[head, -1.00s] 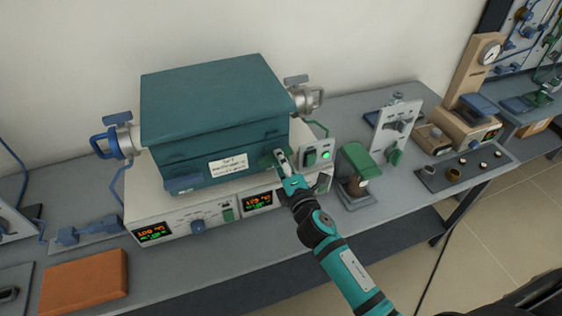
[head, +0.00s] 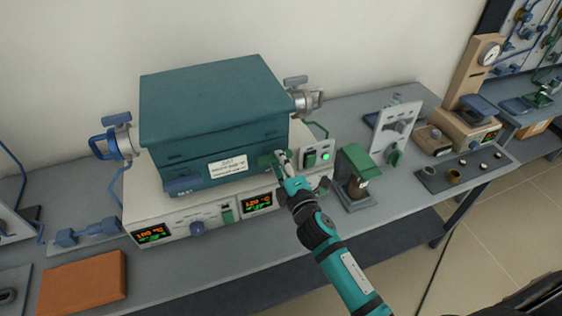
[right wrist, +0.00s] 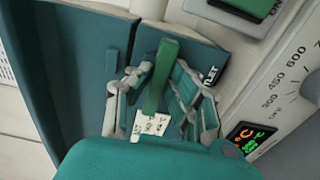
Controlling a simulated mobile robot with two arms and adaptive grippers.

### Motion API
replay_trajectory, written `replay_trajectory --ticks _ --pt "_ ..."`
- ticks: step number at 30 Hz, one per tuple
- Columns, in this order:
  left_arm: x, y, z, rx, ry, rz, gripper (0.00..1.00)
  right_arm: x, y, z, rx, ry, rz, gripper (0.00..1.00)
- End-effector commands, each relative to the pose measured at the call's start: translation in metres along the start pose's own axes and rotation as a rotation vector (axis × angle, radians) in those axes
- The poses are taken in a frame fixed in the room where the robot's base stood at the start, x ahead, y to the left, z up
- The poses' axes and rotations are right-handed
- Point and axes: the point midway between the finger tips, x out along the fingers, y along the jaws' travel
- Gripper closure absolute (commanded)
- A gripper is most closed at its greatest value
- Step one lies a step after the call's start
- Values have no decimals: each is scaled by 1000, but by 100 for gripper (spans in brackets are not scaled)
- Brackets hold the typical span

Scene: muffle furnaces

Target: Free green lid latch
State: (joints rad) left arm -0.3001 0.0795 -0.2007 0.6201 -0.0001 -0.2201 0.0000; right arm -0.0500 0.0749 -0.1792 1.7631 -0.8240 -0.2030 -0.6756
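The teal furnace box (head: 215,105) sits on a cream base on the bench, its lid down. The green lid latch (head: 267,158) is at the right end of its front face, beside a blue latch (head: 183,184) at the left end. My right gripper (head: 281,158) is at the green latch. In the right wrist view, the green latch lever (right wrist: 161,75) stands between the two fingers of my right gripper (right wrist: 158,95), with visible gaps on both sides. The fingers look open around it. The lever's lower end is near a small white label. My left gripper is not in view.
The cream base (head: 180,219) has lit displays and a blue knob. A green-topped device (head: 357,163) stands close right of my arm. An orange-brown block (head: 82,283) lies at the left front. Round metal fittings (head: 125,140) stick out at both box sides.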

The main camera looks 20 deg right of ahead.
Motion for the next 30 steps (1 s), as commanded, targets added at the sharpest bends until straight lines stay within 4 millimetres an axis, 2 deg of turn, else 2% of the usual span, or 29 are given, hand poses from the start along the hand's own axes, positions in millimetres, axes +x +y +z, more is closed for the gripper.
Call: replay_trajectory --ticks 1,5,13,16,20,30 --pt "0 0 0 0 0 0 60 0 -2 0 2 -1 -3 75" --pt "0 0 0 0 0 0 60 0 -1 0 1 0 -2 60" --pt "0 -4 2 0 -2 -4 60 -1 -1 0 0 0 -1 60" --pt "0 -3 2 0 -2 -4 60 -8 -1 0 0 0 -2 60" --pt "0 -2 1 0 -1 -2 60 -30 -2 0 1 -1 -4 60" --pt "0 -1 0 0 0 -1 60 -99 -2 0 1 -2 -5 60"
